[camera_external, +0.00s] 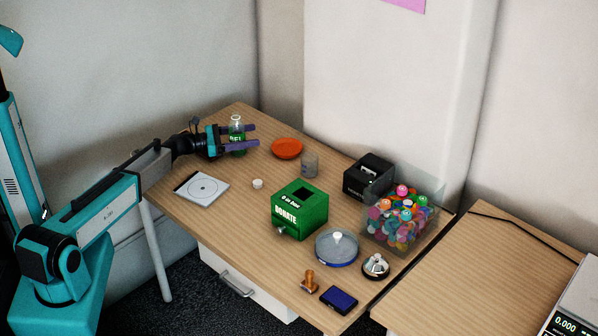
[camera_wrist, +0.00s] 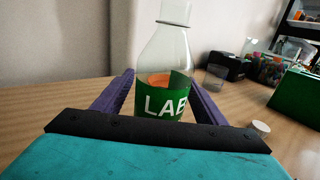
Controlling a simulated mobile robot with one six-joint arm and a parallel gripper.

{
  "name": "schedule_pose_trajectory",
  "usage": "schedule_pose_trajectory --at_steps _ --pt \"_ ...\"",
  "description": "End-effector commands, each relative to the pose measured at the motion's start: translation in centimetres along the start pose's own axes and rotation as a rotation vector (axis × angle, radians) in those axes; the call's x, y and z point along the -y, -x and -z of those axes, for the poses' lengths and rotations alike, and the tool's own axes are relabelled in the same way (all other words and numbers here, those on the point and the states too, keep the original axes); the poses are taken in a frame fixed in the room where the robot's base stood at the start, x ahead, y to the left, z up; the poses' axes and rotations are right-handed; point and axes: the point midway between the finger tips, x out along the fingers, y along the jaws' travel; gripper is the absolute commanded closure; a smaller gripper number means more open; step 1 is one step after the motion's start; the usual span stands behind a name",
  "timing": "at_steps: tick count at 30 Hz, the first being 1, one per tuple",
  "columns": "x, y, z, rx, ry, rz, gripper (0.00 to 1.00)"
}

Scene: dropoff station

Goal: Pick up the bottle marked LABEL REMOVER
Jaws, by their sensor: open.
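The bottle (camera_external: 236,121) is clear glass with a green band, and stands upright near the far left corner of the table. In the wrist view the bottle (camera_wrist: 166,58) shows white letters "LAB" on the green; the rest of the marking is out of sight. My gripper (camera_external: 254,135) is open, with its two purple fingers on either side of the bottle. In the wrist view my gripper (camera_wrist: 162,88) has a finger to the left and right of the bottle's lower part. I cannot tell whether either finger touches the glass.
An orange dish (camera_external: 287,148) and a small glass (camera_external: 309,165) stand right of the bottle. A green donation box (camera_external: 300,211), a white cap (camera_external: 257,184) and a disc case (camera_external: 201,188) are nearer. A clear bin (camera_external: 423,232) of colourful pieces and a black box (camera_external: 362,180) stand at right.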

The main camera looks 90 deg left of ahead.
Motion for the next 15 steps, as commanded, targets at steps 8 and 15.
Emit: schedule_pose_trajectory --at_steps 8,15 --pt "0.0 0.02 0.0 0.0 0.0 0.0 0.34" --pt "0.0 0.03 0.0 0.0 0.0 0.0 0.6"
